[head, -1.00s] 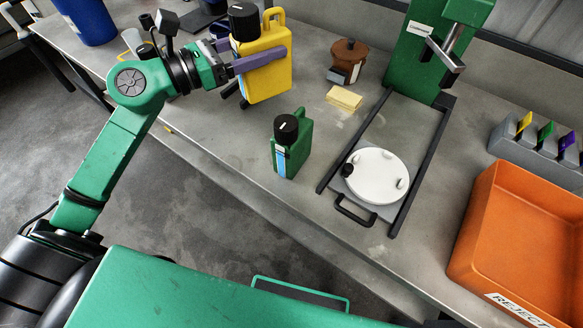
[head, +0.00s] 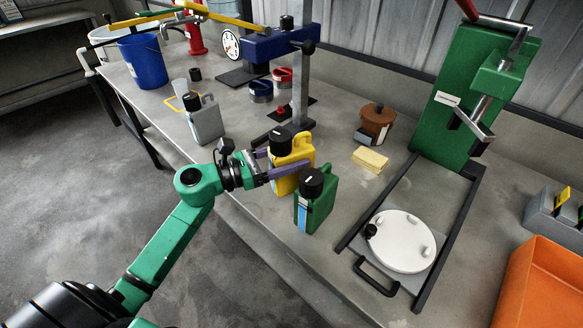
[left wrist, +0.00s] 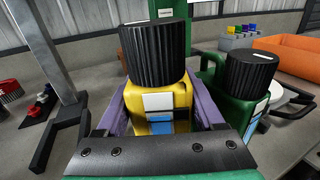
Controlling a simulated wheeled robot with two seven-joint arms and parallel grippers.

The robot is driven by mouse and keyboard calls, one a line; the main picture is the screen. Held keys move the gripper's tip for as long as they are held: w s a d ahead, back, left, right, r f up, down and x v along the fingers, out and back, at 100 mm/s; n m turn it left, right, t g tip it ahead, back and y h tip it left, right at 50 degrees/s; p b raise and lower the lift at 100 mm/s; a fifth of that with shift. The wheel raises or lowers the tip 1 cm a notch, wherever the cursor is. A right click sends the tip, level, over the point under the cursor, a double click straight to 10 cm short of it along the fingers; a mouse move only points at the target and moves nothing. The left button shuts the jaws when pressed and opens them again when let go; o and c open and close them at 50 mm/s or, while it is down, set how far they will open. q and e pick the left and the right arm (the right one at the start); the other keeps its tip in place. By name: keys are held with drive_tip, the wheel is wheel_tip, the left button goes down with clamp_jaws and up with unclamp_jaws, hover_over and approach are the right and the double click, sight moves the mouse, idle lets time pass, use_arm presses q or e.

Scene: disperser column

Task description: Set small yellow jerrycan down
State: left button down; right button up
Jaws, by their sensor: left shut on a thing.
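The small yellow jerrycan (head: 293,158) has a black cap and stands upright in my left gripper (head: 291,172). Its purple fingers are closed on the jerrycan's two sides. In the left wrist view the yellow jerrycan (left wrist: 160,107) sits between the fingers, its white and blue label facing the camera. A green jerrycan (head: 318,203) with a black cap stands on the bench just in front and to the right, very close to the yellow one. Whether the yellow jerrycan's base touches the bench is hidden by the gripper and the green jerrycan. My right gripper is not in view.
A grey jerrycan (head: 206,121) and a blue bucket (head: 143,62) stand at the left. A blue press stand (head: 271,45) rises behind the yellow jerrycan. An orange bin (head: 545,285) is lower right.

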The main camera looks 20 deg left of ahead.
use_arm(q)
drive_tip(key=shift+f, duration=1.9)
drive_tip(key=shift+c, duration=1.5)
unclamp_jaws()
drive_tip(key=shift+s, duration=0.1)
